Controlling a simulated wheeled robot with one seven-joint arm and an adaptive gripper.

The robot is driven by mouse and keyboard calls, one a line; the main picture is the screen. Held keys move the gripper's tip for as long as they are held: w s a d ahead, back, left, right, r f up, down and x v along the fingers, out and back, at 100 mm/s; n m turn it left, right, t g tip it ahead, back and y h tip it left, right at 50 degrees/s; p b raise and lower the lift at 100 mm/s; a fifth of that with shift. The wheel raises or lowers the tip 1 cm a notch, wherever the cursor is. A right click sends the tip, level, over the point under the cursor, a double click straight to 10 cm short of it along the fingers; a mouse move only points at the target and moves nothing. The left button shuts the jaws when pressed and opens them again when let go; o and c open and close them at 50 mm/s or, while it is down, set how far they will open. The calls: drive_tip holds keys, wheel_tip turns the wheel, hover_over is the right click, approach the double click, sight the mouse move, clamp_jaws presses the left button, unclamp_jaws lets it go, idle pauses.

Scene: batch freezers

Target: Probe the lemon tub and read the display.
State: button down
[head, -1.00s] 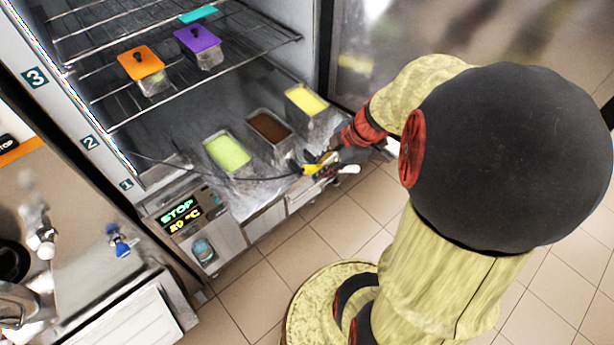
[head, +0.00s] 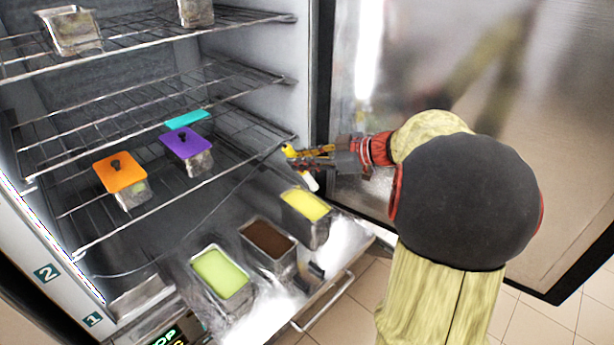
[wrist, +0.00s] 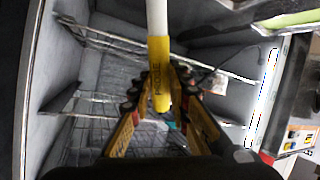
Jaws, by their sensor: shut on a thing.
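My gripper (head: 303,160) is shut on the probe (head: 289,151), which has a yellow handle and a white end. It is raised above and slightly behind the yellow tub. In the wrist view, the fingers (wrist: 161,88) pinch the yellow handle of the probe (wrist: 158,55), and its white shaft runs out of the top of the picture. The lemon tub looks to be the open metal tub with yellow content (head: 306,206), rightmost of three on the low ledge. The probe is apart from it. The display (head: 172,337) is mostly cut off at the bottom edge; only parts of green letters show.
A brown tub (head: 268,240) and a green tub (head: 221,272) stand left of the yellow one. A small black holder (head: 316,271) sits on the ledge. Orange-lidded (head: 121,173) and purple-lidded (head: 187,145) tubs stand on the wire shelf. The open door (head: 440,100) is at right.

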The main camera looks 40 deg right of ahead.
sight(301, 173)
drive_tip(key=shift+d, duration=0.1)
drive_tip(key=shift+w+f, duration=0.1)
drive_tip(key=shift+f+p, duration=0.45)
drive_tip(key=shift+f, duration=1.85)
wheel_tip(301, 173, down, 7)
drive_tip(key=b, duration=1)
drive_tip(key=shift+b, duration=0.35)
drive_tip(key=shift+r, duration=0.1)
drive_tip(key=shift+r, duration=4.95)
